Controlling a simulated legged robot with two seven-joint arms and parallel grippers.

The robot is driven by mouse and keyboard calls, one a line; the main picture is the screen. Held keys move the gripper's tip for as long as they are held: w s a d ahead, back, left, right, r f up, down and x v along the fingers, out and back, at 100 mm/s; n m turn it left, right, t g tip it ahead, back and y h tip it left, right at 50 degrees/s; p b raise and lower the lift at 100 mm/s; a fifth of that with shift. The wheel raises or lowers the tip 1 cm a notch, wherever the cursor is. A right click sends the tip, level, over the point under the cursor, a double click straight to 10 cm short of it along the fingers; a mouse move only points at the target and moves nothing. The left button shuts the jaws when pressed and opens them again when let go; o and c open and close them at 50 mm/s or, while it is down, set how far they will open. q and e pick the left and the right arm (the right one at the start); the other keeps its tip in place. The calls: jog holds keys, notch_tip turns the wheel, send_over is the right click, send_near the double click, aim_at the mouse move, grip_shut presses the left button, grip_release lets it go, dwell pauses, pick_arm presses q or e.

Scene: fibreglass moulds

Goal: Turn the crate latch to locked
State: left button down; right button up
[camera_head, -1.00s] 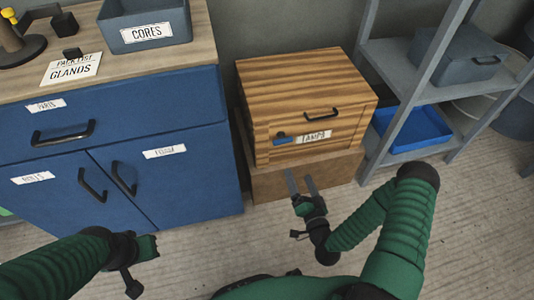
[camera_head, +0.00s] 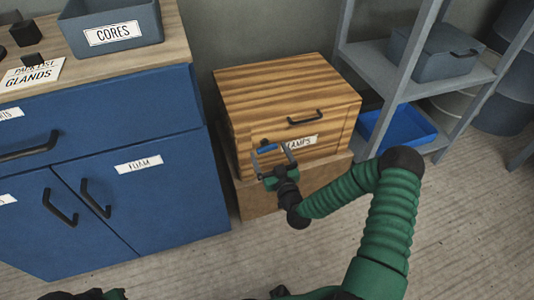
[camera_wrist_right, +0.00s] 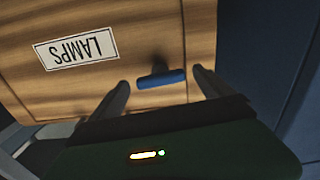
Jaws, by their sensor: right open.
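The wooden crate (camera_head: 285,95), labelled LAMPS, stands on a brown box against the wall. Its blue latch (camera_head: 267,149) is on the front face, left of the label; in the right wrist view the latch (camera_wrist_right: 162,79) lies roughly crosswise on a dark pivot. My right gripper (camera_head: 271,157) is at the crate front, open, with its fingers on either side of the latch. In the right wrist view a gap shows between the latch and each finger. My left gripper (camera_head: 105,295) is only partly visible at the bottom edge, and its jaws cannot be made out.
A blue cabinet (camera_head: 110,130) with handles stands left of the crate. A grey shelf (camera_head: 385,60) with a blue tray (camera_head: 398,132) stands to the right. The brown box (camera_head: 247,203) supports the crate. The floor in front is clear.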

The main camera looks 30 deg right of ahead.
aim_at(266, 146)
jog(key=shift+b+x, duration=0.3)
jog(key=shift+x, duration=0.9)
jog(key=shift+w, duration=0.2)
jog(key=c, duration=1.3)
jog(key=shift+r+p, duration=0.2)
jog(key=shift+p, duration=0.35)
jog(key=shift+c, duration=0.3)
jog(key=shift+m, duration=0.5)
jog(key=shift+f, duration=0.2)
jog(key=o, duration=1.4)
jog(key=shift+c, duration=0.2)
jog(key=shift+s, duration=0.1)
